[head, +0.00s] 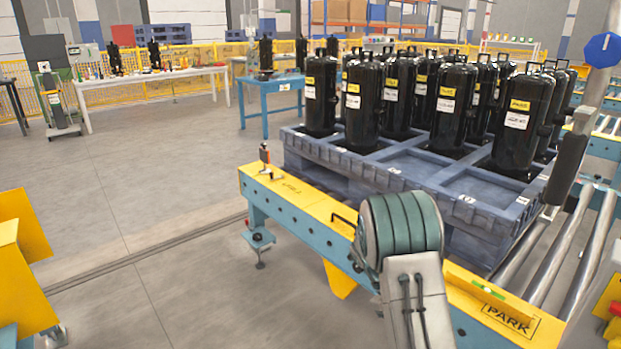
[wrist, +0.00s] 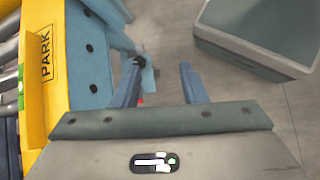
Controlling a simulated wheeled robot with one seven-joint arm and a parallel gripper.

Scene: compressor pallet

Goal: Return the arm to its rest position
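My arm shows in the head view as a rounded grey-green joint and a pale grey link at the lower middle, in front of the yellow and blue conveyor frame (head: 300,203). My gripper (wrist: 160,78) shows in the wrist view with its two blue-grey fingers apart and nothing between them. It points down past the side of the frame, with grey floor (wrist: 165,40) beyond the fingers. The fingers cannot be made out in the head view. The yellow PARK rail (wrist: 42,65) is close on the left in the wrist view.
A blue-grey pallet (head: 345,172) with several black compressors (head: 370,95) stands on the conveyor. Metal rollers (head: 560,260) lie at the right. A yellow structure (head: 20,270) stands at lower left. Open floor (head: 150,215) lies left of the frame, with worktables (head: 150,82) behind.

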